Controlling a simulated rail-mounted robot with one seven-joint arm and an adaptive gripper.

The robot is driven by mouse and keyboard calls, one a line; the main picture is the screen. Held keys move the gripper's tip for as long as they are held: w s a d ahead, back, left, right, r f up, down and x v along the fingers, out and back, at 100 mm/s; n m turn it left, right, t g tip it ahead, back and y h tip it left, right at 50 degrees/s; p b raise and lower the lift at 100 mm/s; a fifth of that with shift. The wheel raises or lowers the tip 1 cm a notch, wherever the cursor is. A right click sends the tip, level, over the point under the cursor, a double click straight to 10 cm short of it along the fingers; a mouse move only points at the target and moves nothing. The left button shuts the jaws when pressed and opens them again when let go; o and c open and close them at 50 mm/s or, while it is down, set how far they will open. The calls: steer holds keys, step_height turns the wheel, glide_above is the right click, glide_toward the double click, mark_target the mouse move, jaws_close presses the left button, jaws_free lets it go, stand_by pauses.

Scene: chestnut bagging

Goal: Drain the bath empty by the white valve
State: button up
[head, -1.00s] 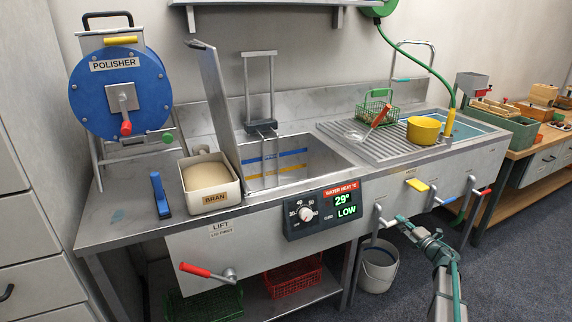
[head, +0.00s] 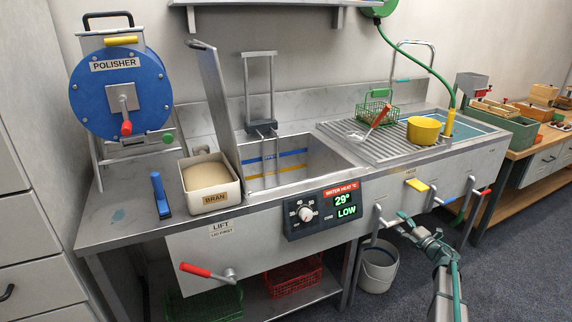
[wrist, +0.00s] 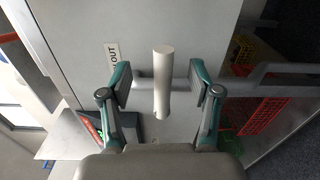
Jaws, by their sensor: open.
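The white valve (wrist: 163,80) shows in the wrist view as a pale upright handle in front of a grey pipe, beside a label reading OUT (wrist: 113,52). My gripper (wrist: 160,82) is open, with one finger on each side of the handle and gaps visible on both sides. In the head view my gripper (head: 402,222) is at the front of the steel unit, partly covering the valve. The bath (head: 316,165) is a steel tub with blue and yellow lines inside. I cannot clearly tell its water level.
The heat panel (head: 324,208) reads 29° and LOW. A blue-handled valve (head: 440,201) and a red-handled valve (head: 484,191) are right of my gripper. A grey bucket (head: 377,268) stands on the floor below. A red-handled lift crank (head: 205,271) sticks out at the front left.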

steer(key=v, duration=0.9)
stand_by(0.3)
